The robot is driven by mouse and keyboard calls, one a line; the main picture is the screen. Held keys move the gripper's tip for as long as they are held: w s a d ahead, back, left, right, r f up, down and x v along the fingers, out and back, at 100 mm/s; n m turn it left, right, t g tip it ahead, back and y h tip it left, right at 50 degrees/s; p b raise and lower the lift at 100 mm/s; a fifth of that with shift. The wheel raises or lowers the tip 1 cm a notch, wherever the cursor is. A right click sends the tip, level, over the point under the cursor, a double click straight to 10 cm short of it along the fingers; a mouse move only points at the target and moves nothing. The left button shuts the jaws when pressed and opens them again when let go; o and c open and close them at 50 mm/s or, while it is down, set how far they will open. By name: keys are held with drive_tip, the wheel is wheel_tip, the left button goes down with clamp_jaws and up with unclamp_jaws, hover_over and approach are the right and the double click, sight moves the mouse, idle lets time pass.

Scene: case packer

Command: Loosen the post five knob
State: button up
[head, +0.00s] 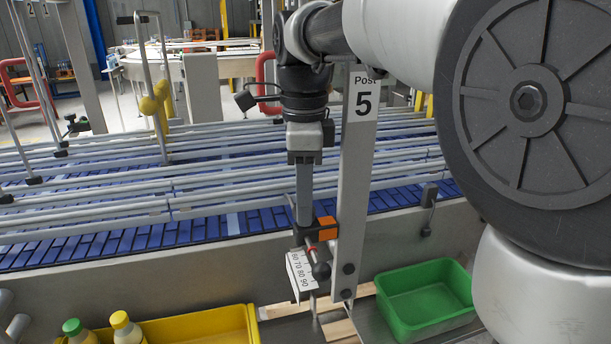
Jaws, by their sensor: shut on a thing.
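The post five (359,170) is a grey upright with a white "Post 5" label near its top. A dark knob (300,236) shows at the clamp's left side, mostly covered by the fingers. My gripper (305,222) points straight down left of the post and is shut on the knob. The knob's exact shape and turn are too small to tell.
Behind the post runs a blue conveyor (120,240) with several grey guide rails (100,190). A green bin (425,300) stands right of the post. A yellow bin (205,325) and two bottles with green (73,327) and yellow (121,320) caps are at lower left.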

drive_tip(key=n+p, duration=0.2)
drive_tip(key=n, duration=0.3)
drive_tip(key=shift+r+n, duration=0.15)
drive_tip(key=shift+n, duration=0.15)
drive_tip(key=n+p, duration=0.1)
drive_tip(key=n, duration=0.4)
drive_tip(key=shift+n+p, duration=0.3)
drive_tip(key=o, duration=1.1)
drive_tip(key=shift+c, duration=0.2)
wheel_tip(320, 180, up, 17)
drive_tip(key=p, duration=0.1)
drive_tip(key=shift+r, duration=0.1)
